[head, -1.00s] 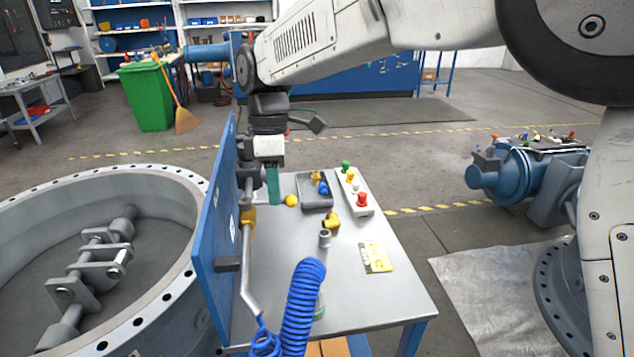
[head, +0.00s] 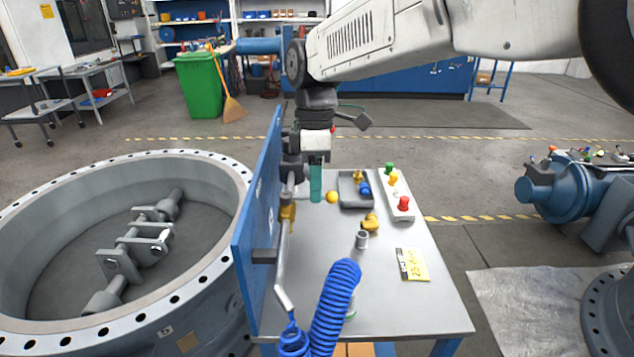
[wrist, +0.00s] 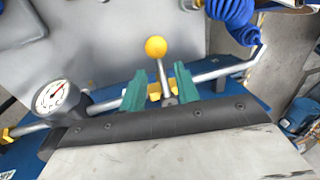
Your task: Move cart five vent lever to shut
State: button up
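The vent lever is a thin metal rod (wrist: 161,72) with a yellow ball knob (head: 332,197) on the pipe side of the blue panel (head: 257,225). In the wrist view the knob (wrist: 156,46) stands out beyond my fingertips. My gripper (head: 316,184) has two teal fingers. The wrist view shows my gripper (wrist: 160,86) open, with the rod between the fingers and a gap on each side. A silver pipe (head: 282,262) runs along the panel, with a yellow part (head: 287,213) at the lever. The lever's base is partly hidden.
A gauge (wrist: 56,98) sits on the pipe near the left finger. A blue coiled hose (head: 335,305) rises at the cart's front. The cart top (head: 385,290) holds a grey tray (head: 350,202), yellow fittings, push buttons and a yellow card (head: 412,264). A large flanged ring (head: 100,335) stands left.

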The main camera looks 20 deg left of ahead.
notch_tip(320, 180, up, 8)
jog(key=w, duration=0.1)
jog(key=shift+w+a+f, duration=0.15)
jog(key=shift+w+a, duration=0.05)
jog(key=shift+a, duration=0.05)
dwell(0.5)
jog(key=s+d+f+m, duration=0.15)
jog(key=d+m, duration=0.25)
jog(key=d, duration=0.4)
jog(key=s+d+f+m, duration=0.1)
jog(key=s+d+m, duration=0.3)
jog(key=d, duration=0.5)
jog(key=s+d+f+m, duration=0.1)
jog(key=d+m, duration=0.4)
jog(key=d, duration=0.3)
jog(key=s+d+f+m+t, duration=0.1)
jog(key=s+d+m, duration=0.3)
jog(key=s+d, duration=0.4)
jog(key=s+d+f+m+t, duration=0.1)
jog(key=s+d+m, duration=0.4)
jog(key=d, duration=0.8)
jog(key=s+t, duration=0.1)
jog(key=s, duration=0.2)
jog(key=shift+s+f+y, duration=0.2)
jog(key=shift+f+y, duration=0.05)
jog(key=shift+y, duration=0.15)
